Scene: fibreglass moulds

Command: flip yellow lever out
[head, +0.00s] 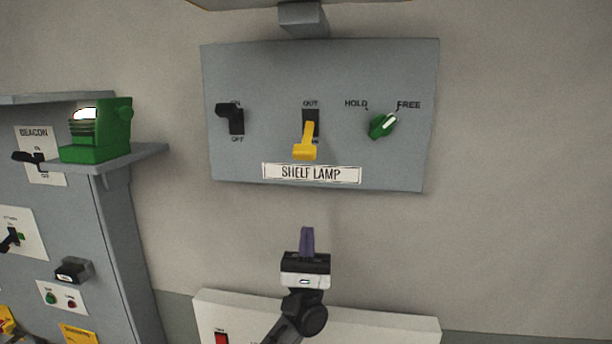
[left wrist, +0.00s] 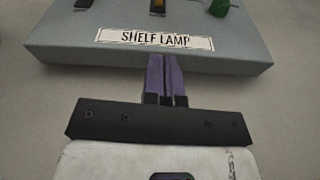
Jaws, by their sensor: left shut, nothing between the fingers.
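The yellow lever (head: 305,142) is on the grey SHELF LAMP panel (head: 270,75), in a black slot with OUT printed above it. It points down, and it covers most of the lower label. My left gripper (head: 307,232) is below the panel, apart from the lever. Its purple fingers are shut and empty; they also show in the left wrist view (left wrist: 165,75), under the SHELF LAMP label (left wrist: 155,39). My right gripper is not in view.
On the panel, a black ON/OFF switch (head: 232,119) is left of the lever and a green HOLD/FREE knob (head: 382,125) is right. A green beacon (head: 95,140) stands on a shelf at left. A white box (head: 390,322) with a red switch is below. Bare wall lies between.

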